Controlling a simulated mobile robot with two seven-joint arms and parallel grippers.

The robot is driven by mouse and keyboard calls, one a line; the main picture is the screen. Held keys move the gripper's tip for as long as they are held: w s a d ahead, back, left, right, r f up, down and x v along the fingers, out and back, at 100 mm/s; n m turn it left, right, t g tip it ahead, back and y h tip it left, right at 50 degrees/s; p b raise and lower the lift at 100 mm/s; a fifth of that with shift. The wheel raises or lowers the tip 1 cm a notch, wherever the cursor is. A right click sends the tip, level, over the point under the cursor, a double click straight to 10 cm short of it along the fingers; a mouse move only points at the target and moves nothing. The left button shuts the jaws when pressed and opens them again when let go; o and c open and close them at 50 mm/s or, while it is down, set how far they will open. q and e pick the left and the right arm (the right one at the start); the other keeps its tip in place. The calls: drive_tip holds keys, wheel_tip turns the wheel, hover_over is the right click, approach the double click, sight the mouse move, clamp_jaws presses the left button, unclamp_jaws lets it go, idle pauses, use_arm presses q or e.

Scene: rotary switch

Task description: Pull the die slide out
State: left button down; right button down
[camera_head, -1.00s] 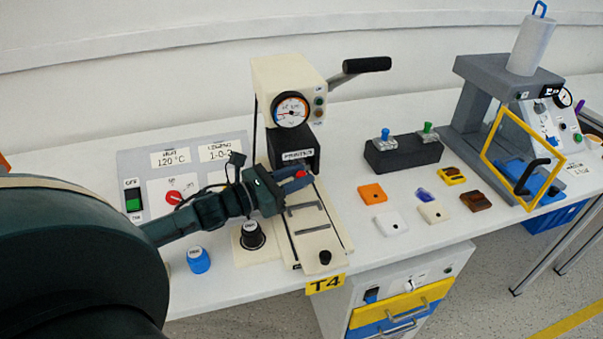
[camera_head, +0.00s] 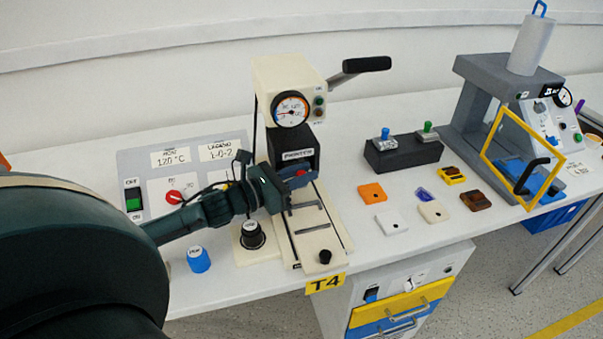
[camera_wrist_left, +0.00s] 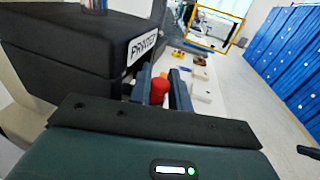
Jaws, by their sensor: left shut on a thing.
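The cream press (camera_head: 289,80) stands at the middle of the bench, with a dial and a black block labelled on its front. The long cream slide bed (camera_head: 315,240) runs forward from under this block and has a black knob (camera_head: 325,257) at its front end. My left gripper (camera_head: 300,176) is at the rear of the bed, just in front of the block. It is shut on a red knob (camera_wrist_left: 159,88), which shows between its two fingers in the left wrist view. What is under the red knob is hidden by the gripper.
A black dial knob (camera_head: 253,236) and a blue knob (camera_head: 198,259) are left of the bed. A control panel (camera_head: 135,165) is behind my left arm. Small coloured pieces, including an orange one (camera_head: 372,193), lie to the right. The press lever (camera_head: 366,65) sticks out above.

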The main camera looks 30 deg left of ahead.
use_arm(q)
drive_tip(key=shift+d, duration=0.1)
drive_tip(key=s+d+p, duration=0.1)
drive_tip(key=s+d, duration=0.3)
drive_tip(key=s+d+p, duration=0.1)
drive_tip(key=s+d, duration=0.3)
drive_tip(key=d, duration=0.1)
drive_tip(key=shift+s+d+p, duration=0.1)
drive_tip(key=shift+d+p, duration=0.1)
drive_tip(key=shift+p, duration=0.1)
drive_tip(key=shift+s+d+f, duration=0.1)
drive_tip(key=shift+d, duration=0.05)
use_arm(e)
drive_tip(key=shift+s+d+r, duration=0.1)
drive_tip(key=shift+d+r, duration=0.15)
drive_tip(key=shift+r, duration=0.2)
use_arm(q)
drive_tip(key=c, duration=1.7)
unclamp_jaws()
drive_tip(key=shift+o, duration=0.4)
drive_tip(key=shift+s+d, duration=0.1)
use_arm(e)
drive_tip(key=shift+r, duration=0.2)
